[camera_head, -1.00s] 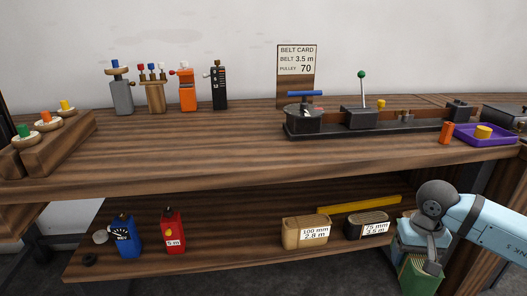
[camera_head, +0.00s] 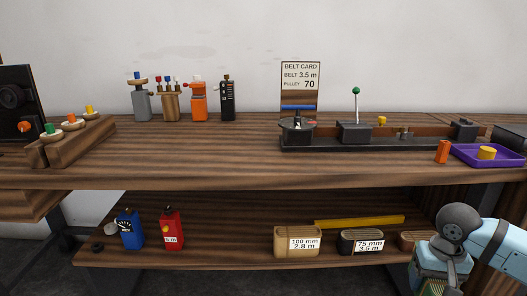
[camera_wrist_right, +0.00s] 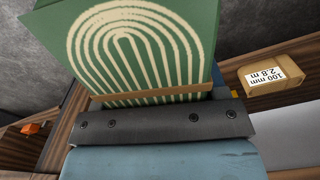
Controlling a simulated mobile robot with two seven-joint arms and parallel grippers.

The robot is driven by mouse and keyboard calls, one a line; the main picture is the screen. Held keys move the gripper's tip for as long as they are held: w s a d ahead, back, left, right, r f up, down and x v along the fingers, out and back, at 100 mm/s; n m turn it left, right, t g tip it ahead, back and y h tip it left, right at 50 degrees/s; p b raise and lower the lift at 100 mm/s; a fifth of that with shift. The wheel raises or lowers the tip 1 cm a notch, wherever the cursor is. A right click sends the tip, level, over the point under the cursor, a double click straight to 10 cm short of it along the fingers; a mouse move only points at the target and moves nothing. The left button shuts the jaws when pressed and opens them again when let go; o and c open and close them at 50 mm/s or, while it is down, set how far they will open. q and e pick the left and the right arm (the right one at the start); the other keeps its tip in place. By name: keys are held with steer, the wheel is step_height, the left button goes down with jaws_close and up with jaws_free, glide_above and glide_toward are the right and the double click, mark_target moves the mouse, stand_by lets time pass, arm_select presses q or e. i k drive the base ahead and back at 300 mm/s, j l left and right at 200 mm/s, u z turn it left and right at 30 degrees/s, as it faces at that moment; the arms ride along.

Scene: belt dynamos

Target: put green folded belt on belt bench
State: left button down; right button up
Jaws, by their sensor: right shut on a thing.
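The green folded belt (camera_wrist_right: 140,45), with pale nested curved lines and a brown band, fills the upper part of the right wrist view. My right gripper (camera_head: 430,283) is shut on it, at the lower right of the head view, in front of the lower shelf's right end. Only a sliver of the belt shows there; the gripper and frame edge hide the rest. The wooden bench top (camera_head: 215,160), which I take as the belt bench, is above and behind the gripper. The belt is apart from it. My left gripper is not in view.
A black rail fixture (camera_head: 370,145) with a green-knobbed lever and a purple tray (camera_head: 487,155) stand on the bench's right. The middle-left top is clear. Labelled tan (camera_head: 285,242) and dark (camera_head: 350,243) packs lie on the lower shelf (camera_head: 220,255).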

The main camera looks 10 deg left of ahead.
mark_target(170, 156)
steer(key=u, duration=1.25)
